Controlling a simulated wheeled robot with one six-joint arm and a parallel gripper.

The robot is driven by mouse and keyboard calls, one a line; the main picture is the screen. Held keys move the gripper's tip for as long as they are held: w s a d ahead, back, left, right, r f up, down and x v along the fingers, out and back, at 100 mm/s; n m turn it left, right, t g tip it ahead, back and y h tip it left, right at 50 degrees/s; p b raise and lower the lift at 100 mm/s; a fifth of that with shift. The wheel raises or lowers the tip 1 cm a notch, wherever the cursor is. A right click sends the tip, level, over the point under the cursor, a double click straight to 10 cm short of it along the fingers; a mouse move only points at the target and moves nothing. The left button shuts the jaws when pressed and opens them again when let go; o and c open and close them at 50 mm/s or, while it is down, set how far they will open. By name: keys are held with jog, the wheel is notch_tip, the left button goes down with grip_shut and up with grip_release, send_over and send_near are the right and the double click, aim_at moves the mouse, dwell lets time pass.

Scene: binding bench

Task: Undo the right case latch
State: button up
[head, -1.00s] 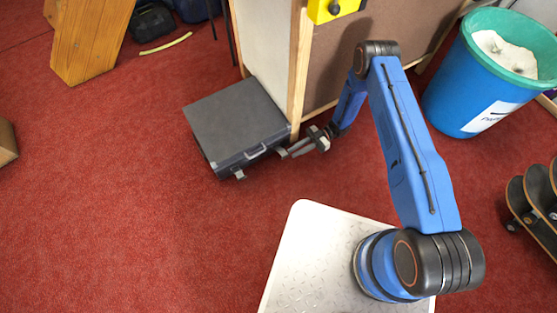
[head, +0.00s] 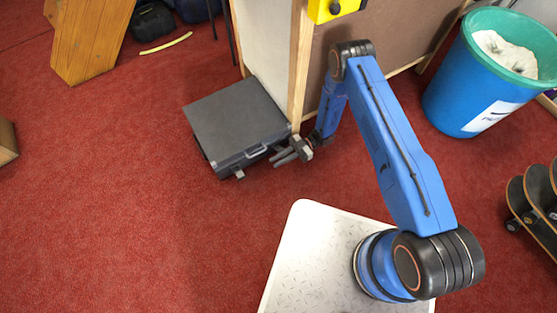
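A dark grey case (head: 235,118) lies flat and closed on the red carpet, with a handle (head: 257,151) on its front side. Its left latch (head: 239,174) sticks out at the front left. The right latch is at the front right, behind or right by my gripper's fingers, and I cannot make it out clearly. My gripper (head: 275,160) is at the case's front right corner, fingers pointing left. Its two fingers look close together. I cannot tell whether they touch the latch or hold anything.
A wooden-edged partition (head: 300,70) stands right behind the case, close to my arm. A blue bin (head: 465,100) and skateboards (head: 535,200) are at the right. A wooden piece (head: 90,40) stands at the upper left. Carpet left and in front of the case is clear.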

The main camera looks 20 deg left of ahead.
grip_shut()
jog(key=shift+w+a+r, duration=0.2)
jog(key=shift+w+r, duration=0.05)
jog(key=shift+r, duration=0.2)
grip_release()
jog(key=v, duration=1.7)
jog(key=shift+w, duration=0.2)
jog(key=shift+d, duration=0.1)
